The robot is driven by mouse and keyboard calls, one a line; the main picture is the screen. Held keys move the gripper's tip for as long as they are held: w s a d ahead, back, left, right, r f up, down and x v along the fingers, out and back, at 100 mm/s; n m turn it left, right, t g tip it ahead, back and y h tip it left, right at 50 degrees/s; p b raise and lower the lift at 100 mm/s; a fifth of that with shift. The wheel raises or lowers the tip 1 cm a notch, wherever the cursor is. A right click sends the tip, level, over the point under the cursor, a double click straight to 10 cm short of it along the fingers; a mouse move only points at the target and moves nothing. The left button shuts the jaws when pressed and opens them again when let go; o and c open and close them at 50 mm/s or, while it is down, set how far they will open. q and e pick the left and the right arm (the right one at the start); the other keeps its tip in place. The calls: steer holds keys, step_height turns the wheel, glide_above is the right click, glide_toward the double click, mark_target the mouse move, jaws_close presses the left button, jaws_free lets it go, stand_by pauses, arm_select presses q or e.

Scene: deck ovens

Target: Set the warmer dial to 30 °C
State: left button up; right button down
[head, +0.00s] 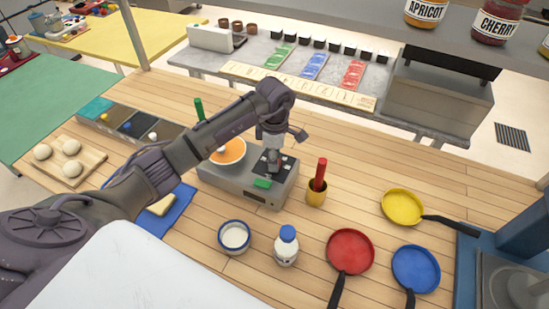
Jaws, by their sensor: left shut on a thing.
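The warmer (222,179) is a grey box on the wooden table, with an orange-filled round pan (230,151) at its left. Its dark control panel (287,166) is on the top right, with a green part (263,183) near its front edge and a dark window on the front face. My left gripper (273,168) points down onto this panel and is shut on the dial there. The gripper hides the dial, and its setting cannot be read. My right gripper is not in view.
A yellow cup (317,193) with a red-handled tool stands close right of the warmer. A white bottle (287,250) and a bowl (234,237) stand in front. Yellow (402,207), red (350,251) and blue (416,268) pans lie right. Dough balls (71,147) sit far left.

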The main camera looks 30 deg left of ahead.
arm_select(q)
steer(key=n+b, duration=0.2)
steer(key=n, duration=0.2)
steer(key=shift+a+f, duration=0.1)
steer(key=n+b, duration=0.2)
steer(key=n, duration=0.3)
steer(key=shift+n, duration=0.3)
stand_by(0.4)
steer(key=o, duration=1.2)
steer(key=shift+c, duration=0.2)
step_height(320, 180, up, 12)
steer(key=shift+a, duration=0.15)
steer(key=shift+w, duration=0.1)
